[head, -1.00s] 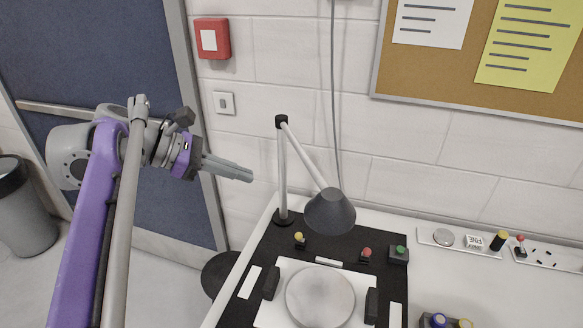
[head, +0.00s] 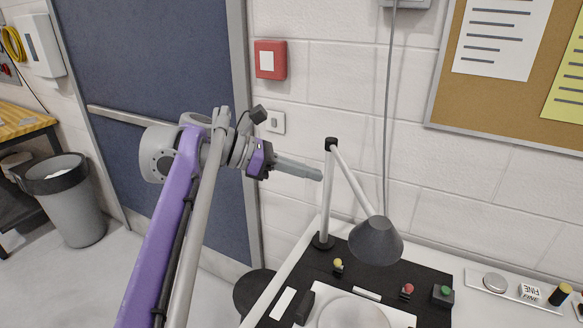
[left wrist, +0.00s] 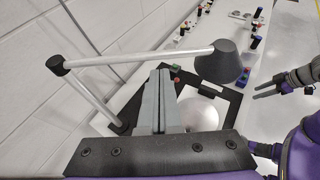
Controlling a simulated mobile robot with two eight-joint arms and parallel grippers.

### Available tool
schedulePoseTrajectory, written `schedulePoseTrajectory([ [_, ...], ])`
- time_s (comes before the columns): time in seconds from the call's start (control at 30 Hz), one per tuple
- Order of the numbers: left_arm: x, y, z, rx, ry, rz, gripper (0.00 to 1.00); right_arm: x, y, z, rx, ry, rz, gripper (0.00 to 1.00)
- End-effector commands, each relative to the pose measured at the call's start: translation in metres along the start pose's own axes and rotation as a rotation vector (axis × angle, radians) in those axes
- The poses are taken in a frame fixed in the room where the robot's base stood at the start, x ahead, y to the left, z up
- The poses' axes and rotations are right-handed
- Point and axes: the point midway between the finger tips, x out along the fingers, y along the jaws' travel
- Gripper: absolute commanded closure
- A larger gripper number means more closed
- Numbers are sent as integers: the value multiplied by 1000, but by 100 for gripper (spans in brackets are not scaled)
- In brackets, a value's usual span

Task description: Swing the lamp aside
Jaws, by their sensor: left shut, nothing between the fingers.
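The lamp has a pale upright post (head: 327,205) on a dark round base, a dark top joint and a sloping arm. The arm (head: 353,182) ends in a dark grey cone shade (head: 375,241) over the black panel. In the left wrist view the lamp arm (left wrist: 140,57) crosses above my fingers, with the shade (left wrist: 220,63) to their right. My left gripper (head: 318,174) is shut and empty, its tips beside the upper post in the head view; I cannot tell if they touch. My right gripper (left wrist: 266,88) shows at the right of the left wrist view, fingers seemingly apart.
Under the shade, a pale round disc (head: 352,316) sits on the panel. Yellow (head: 338,264), red (head: 408,290) and green (head: 445,292) buttons stand near the lamp. The block wall (head: 480,190) is close behind. A bin (head: 66,205) stands far left.

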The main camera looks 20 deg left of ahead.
Motion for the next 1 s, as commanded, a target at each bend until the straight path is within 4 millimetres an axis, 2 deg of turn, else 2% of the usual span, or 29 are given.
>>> schedulePoseTrajectory([
  [0.03,13,-1,0,1,-1,-5,100,1,0,1,0,0,0,50],
  [0.2,46,-1,0,1,0,-4,100,3,0,2,0,-1,0,50],
  [0.4,68,-1,0,1,0,-1,100,4,0,2,0,-1,0,50],
  [1.0,77,-1,1,-4,0,11,100,3,0,2,0,-1,0,50],
])
